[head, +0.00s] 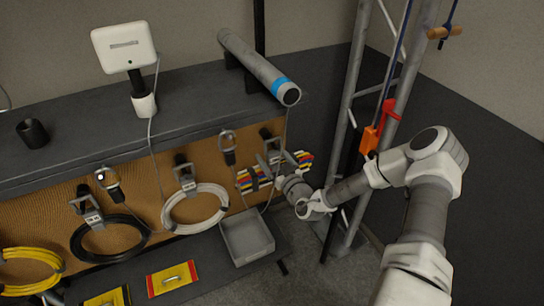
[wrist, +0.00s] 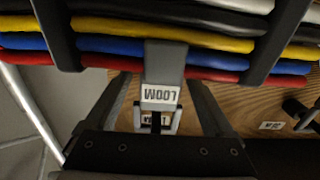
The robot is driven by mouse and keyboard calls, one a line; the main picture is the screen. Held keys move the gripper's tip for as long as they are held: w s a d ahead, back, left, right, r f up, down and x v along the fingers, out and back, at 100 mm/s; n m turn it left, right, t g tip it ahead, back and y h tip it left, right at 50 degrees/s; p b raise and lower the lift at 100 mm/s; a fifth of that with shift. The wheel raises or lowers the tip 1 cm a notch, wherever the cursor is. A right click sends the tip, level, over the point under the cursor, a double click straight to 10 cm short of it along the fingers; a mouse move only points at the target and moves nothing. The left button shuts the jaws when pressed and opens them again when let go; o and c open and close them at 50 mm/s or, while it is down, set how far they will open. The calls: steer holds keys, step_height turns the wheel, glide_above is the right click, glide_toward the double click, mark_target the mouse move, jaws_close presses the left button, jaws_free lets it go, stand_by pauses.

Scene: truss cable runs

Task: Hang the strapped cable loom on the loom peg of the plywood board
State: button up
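The strapped cable loom (head: 253,179), a bundle of red, blue, yellow, black and white cables, is in front of the plywood board at its right end. In the wrist view the loom (wrist: 112,27) runs across the top, with dark straps and a grey tab (wrist: 165,65) labelled LOOM. My gripper (wrist: 160,85) appears open, one finger on each side of the tab with board showing between. In the head view my gripper (head: 277,165) covers the loom's middle. A peg bracket (wrist: 156,122) with a partly hidden label is just behind the tab. I cannot tell whether the tab rests on it.
The plywood board (head: 150,180) holds a white cable coil (head: 195,225), a black coil (head: 75,245) and a yellow coil (head: 58,262) on pegs. A grey tray (head: 247,238) stands below the loom. A metal truss (head: 350,110) rises at the right, near my arm.

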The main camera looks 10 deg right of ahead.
steer(key=shift+s+f, duration=0.1)
steer(key=shift+f, duration=0.1)
steer(key=v, duration=1.7)
steer(key=shift+r, duration=0.2)
steer(key=shift+s, duration=0.1)
